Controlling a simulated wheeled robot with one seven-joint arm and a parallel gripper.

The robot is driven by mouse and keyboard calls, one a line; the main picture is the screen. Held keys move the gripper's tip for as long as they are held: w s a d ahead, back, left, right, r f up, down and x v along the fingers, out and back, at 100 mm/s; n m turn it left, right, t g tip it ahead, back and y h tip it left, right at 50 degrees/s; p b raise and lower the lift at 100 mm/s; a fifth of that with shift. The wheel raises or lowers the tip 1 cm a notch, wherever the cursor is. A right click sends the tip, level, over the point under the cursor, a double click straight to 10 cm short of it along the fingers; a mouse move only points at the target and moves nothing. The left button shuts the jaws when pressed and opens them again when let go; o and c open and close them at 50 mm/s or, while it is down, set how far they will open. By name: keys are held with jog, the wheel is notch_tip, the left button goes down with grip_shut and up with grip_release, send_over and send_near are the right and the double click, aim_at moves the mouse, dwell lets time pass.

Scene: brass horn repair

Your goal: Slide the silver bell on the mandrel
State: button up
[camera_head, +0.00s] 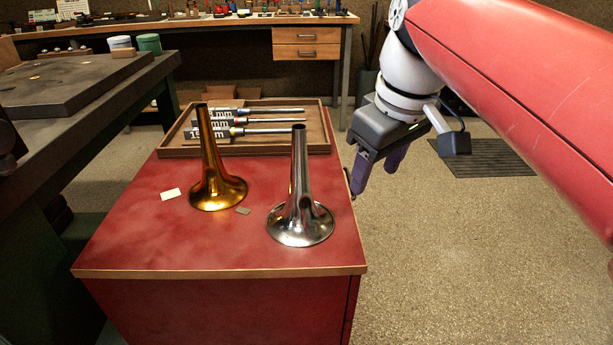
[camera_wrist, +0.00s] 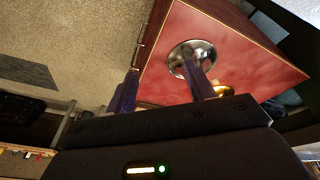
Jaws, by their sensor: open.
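The silver bell (camera_head: 300,210) stands upright on its flare on the red cabinet top (camera_head: 140,240), near the front right. Its narrow end points up. In the wrist view the silver bell (camera_wrist: 205,50) shows partly behind one finger. My gripper (camera_head: 377,172) hangs beside the cabinet's right edge, to the right of and apart from the silver bell. Its purple fingers are spread and empty, and they also show in the wrist view (camera_wrist: 161,70). Several steel rods with labelled blocks (camera_head: 265,121) lie in a wooden tray; I cannot tell whether one is the mandrel.
A brass bell (camera_head: 211,180) stands upright left of the silver one. A cream card (camera_head: 170,194) and a small grey piece (camera_head: 243,211) lie nearby. The wooden tray (camera_head: 180,153) fills the cabinet's back. A dark workbench (camera_head: 60,115) stands left. Floor right of the cabinet is open.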

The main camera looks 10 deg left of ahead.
aim_at(297, 150)
jog(key=w+a+r+n, duration=0.1)
jog(key=a+r+n, duration=0.1)
jog(key=a, duration=0.1)
jog(key=w+a+r+n+g, duration=0.1)
jog(key=a+r+n, duration=0.1)
jog(key=a, duration=0.2)
jog(key=w+a+r+n+g+p, duration=0.1)
jog(key=a+r+n, duration=0.1)
jog(key=a, duration=0.1)
jog(key=shift+a+r, duration=0.25)
jog(key=shift+r, duration=0.15)
jog(key=shift+a+f+n, duration=0.3)
jog(key=shift+f, duration=0.5)
jog(key=f, duration=0.2)
jog(key=f+b, duration=0.1)
jog(key=f, duration=0.1)
jog(key=a+f, duration=0.1)
jog(key=shift+w+f, duration=0.25)
jog(key=shift+f, duration=0.15)
grip_shut()
